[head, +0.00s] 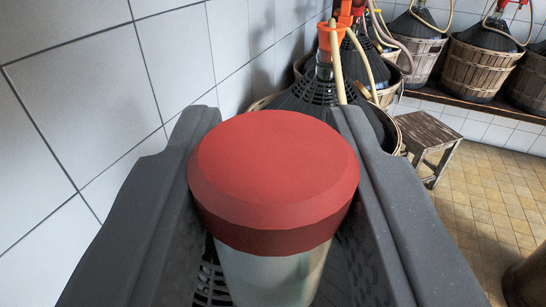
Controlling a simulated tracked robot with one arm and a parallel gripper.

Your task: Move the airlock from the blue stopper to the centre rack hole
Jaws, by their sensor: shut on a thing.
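The airlock (272,165) is close in front of the camera, with a wide round red cap on a pale, see-through body. My gripper (276,118) is shut on it, one dark grey jaw on each side. The red cap stands up between the jaws and hides much of what lies behind. The lower end of the airlock is out of view. I see neither the blue stopper nor the rack with its centre hole.
A dark demijohn (312,92) with an orange fitting and pale hoses stands just ahead. A wooden stool (427,132) is to its right. Basketed demijohns (483,65) line a ledge at the back right. A white tiled wall (75,85) is close on the left. Tiled floor (490,190) is open at right.

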